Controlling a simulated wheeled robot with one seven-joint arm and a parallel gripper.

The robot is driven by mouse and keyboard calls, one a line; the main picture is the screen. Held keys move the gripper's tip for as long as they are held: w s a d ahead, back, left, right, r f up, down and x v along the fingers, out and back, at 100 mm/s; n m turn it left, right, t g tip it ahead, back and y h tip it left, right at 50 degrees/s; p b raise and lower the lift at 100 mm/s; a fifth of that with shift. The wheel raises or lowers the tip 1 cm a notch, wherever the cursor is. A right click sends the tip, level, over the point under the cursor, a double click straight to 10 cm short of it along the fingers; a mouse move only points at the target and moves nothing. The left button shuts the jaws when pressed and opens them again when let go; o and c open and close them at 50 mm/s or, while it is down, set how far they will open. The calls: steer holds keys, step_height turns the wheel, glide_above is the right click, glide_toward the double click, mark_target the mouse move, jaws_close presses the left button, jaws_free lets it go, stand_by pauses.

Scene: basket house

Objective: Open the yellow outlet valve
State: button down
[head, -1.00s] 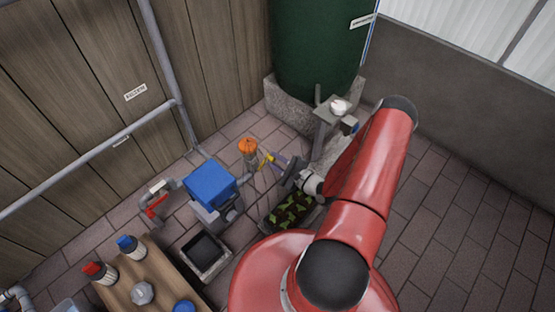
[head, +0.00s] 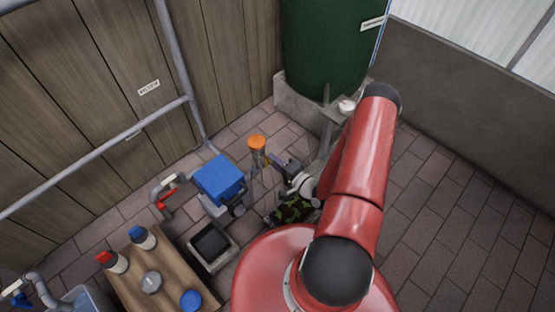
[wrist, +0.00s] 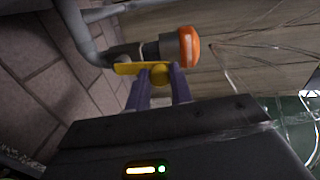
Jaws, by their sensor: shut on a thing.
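The yellow outlet valve handle (wrist: 126,69) shows in the wrist view as a flat bar with a rounded yellow part, on a grey pipe fitting just left of an orange cap (wrist: 189,48). My gripper (wrist: 160,78) has its two purple-grey fingers on either side of the rounded yellow part and is shut on it. In the head view my gripper (head: 270,160) reaches in beside the orange cap (head: 257,143). There the yellow handle is mostly hidden by the fingers.
A blue box-shaped unit (head: 219,178) and a red-handled pipe fitting (head: 166,200) stand to the left. A dark green tank (head: 325,50) stands behind on a concrete base. A wooden table (head: 180,268) with bottles is at the lower left. Paved floor (head: 455,230) is clear on the right.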

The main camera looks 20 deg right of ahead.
steer(key=shift+s+a+n, duration=0.15)
steer(key=shift+a+n, duration=0.15)
steer(key=shift+n, duration=0.2)
steer(key=c, duration=1.2)
jaws_free()
steer(key=shift+c, duration=0.2)
steer(key=v, duration=0.7)
steer(key=shift+s, duration=0.4)
